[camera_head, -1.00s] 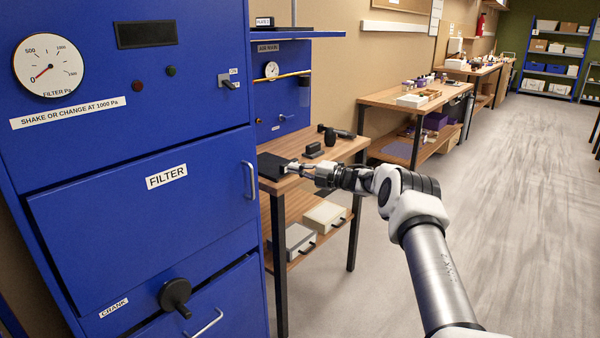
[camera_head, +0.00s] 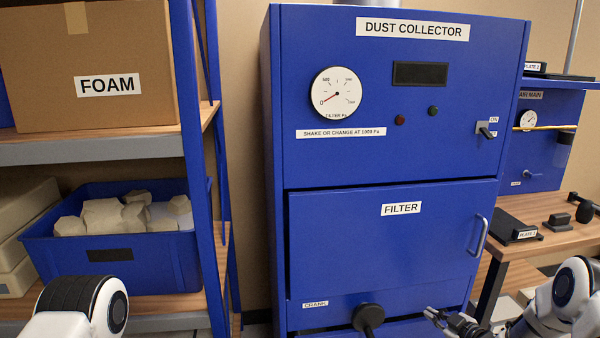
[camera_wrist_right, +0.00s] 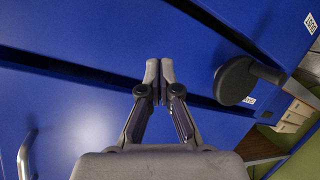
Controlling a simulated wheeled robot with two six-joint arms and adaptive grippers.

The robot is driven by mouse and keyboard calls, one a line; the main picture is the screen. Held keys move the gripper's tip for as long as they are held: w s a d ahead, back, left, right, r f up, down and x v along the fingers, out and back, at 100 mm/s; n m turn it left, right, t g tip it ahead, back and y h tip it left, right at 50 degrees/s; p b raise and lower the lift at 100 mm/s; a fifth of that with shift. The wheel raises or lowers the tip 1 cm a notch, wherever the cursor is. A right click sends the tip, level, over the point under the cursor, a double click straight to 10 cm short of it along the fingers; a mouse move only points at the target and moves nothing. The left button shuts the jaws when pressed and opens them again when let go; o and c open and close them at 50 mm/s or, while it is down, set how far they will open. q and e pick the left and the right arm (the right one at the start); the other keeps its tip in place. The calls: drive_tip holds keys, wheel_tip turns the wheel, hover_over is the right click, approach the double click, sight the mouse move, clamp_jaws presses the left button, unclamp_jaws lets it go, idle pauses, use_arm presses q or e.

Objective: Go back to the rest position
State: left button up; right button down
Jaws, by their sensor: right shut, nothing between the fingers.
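My right gripper (camera_head: 434,315) is low in front of the blue dust collector (camera_head: 345,230), to the right of the black crank (camera_head: 368,318). In the right wrist view its fingertips (camera_wrist_right: 160,76) are together with nothing between them. The cabinet's blue front is behind them, and the crank knob (camera_wrist_right: 235,80) is to their right, apart from them. A white and black joint of my left arm shows at the lower left of the head view; the left gripper is out of frame.
The filter drawer's handle (camera_head: 480,236) sticks out above my right arm. A side table (camera_head: 555,238) with black parts stands at the right. At the left, a shelf (camera_head: 90,150) holds a foam box (camera_head: 85,50) and a blue bin (camera_head: 120,265) of pale blocks.

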drive_tip(key=s+a+f+m+g+h+p, duration=0.1)
drive_tip(key=s+a+f+m+g, duration=0.2)
drive_tip(key=s+a+f, duration=0.45)
drive_tip(key=s+a+f+m+g, duration=0.25)
drive_tip(key=s+a+f, duration=0.2)
drive_tip(key=s, duration=0.55)
drive_tip(key=s+a+m+g+h, duration=0.1)
drive_tip(key=s+g, duration=0.3)
drive_tip(key=s, duration=0.9)
drive_tip(key=s+a+r+m+g+h+p, duration=0.1)
drive_tip(key=s+g, duration=0.3)
drive_tip(key=s, duration=1)
drive_tip(key=shift+s+a+m+h, duration=0.2)
drive_tip(key=shift+a+m+h, duration=0.2)
drive_tip(key=shift+m+h, duration=0.35)
